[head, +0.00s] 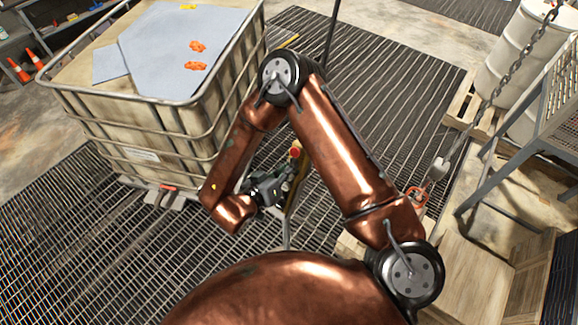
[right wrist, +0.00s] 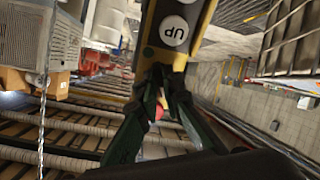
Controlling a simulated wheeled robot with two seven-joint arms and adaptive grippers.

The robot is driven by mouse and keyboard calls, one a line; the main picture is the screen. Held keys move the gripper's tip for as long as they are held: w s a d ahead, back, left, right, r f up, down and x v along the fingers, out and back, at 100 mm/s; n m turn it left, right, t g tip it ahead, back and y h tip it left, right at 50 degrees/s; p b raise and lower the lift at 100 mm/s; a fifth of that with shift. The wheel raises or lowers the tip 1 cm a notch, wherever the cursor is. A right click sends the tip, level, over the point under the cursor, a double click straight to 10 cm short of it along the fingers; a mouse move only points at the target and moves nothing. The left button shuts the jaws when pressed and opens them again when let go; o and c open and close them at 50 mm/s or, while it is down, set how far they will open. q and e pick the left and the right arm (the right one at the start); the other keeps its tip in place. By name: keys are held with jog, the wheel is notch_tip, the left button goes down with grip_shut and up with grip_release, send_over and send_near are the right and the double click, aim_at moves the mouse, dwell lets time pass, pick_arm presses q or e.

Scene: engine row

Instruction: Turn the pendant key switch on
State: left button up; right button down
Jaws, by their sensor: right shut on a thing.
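The pendant is a yellow-edged box with a dark face and a white round button marked UP; it fills the top middle of the right wrist view (right wrist: 175,30). In the head view its red button (head: 295,153) shows beside my right gripper (head: 288,176). In the right wrist view my right gripper's dark green fingers (right wrist: 165,75) come together at the pendant's face, near the UP button. They are shut on a small part there, apparently the key switch, which the fingertips hide. A bit of red shows between the fingers. My left gripper is out of view.
A caged tank (head: 130,155) with grey sheets and orange pieces on top stands at the left. Metal grating (head: 400,90) covers the floor. A hanging chain with an orange hook (head: 417,196), white drums (head: 520,50), a metal stand and wooden crates (head: 465,275) are at the right.

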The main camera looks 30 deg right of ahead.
dwell(0.3)
jog(key=m+b, duration=0.2)
jog(key=m, duration=0.1)
jog(key=shift+f+b, duration=0.2)
jog(key=shift+b, duration=0.2)
jog(key=m+b, duration=0.3)
jog(key=m, duration=0.1)
jog(key=shift+w+g+h, duration=0.1)
jog(key=shift+g+h, duration=0.2)
jog(key=shift+g, duration=0.1)
jog(key=m+b, duration=0.1)
jog(key=m, duration=0.1)
jog(key=shift+m+b, duration=0.3)
jog(key=shift+m, duration=0.1)
jog(key=shift+w+a+r+m+g+b, duration=0.1)
jog(key=shift+m+g+b, duration=0.1)
jog(key=shift+m+b, duration=0.35)
jog(key=shift+r+m+g+b, duration=0.1)
jog(key=shift+m+g+b, duration=0.1)
jog(key=shift+m, duration=0.95)
jog(key=c, duration=2.1)
grip_release()
